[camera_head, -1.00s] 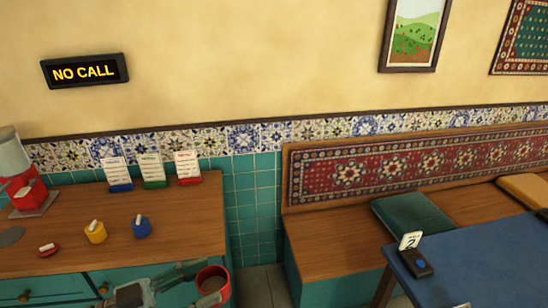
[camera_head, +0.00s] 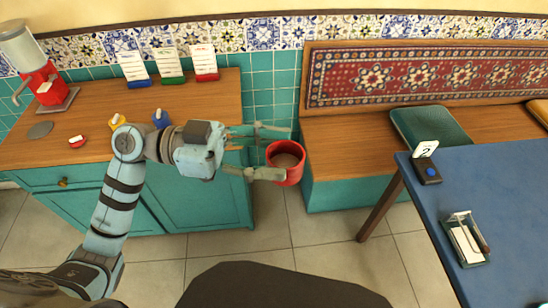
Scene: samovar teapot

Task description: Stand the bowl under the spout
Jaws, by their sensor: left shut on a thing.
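A red bowl (camera_head: 297,174) with a brownish inside is held between the fingers of my left gripper (camera_head: 286,151). The gripper is shut on it, with one finger on its far side and one on its near side. The bowl looks roughly upright, in the air over the floor between the counter and the bench. A red machine (camera_head: 43,82) with a grey cylinder on top and a grey arm at its side stands at the far left of the counter; I cannot tell whether it has the spout. My right gripper is not in view.
The wooden counter (camera_head: 205,98) carries a grey disc (camera_head: 40,130), a small red item (camera_head: 77,141), yellow and blue pots, and three cards at the back. A bench (camera_head: 345,130) stands right of it. A blue table (camera_head: 500,185) fills the right.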

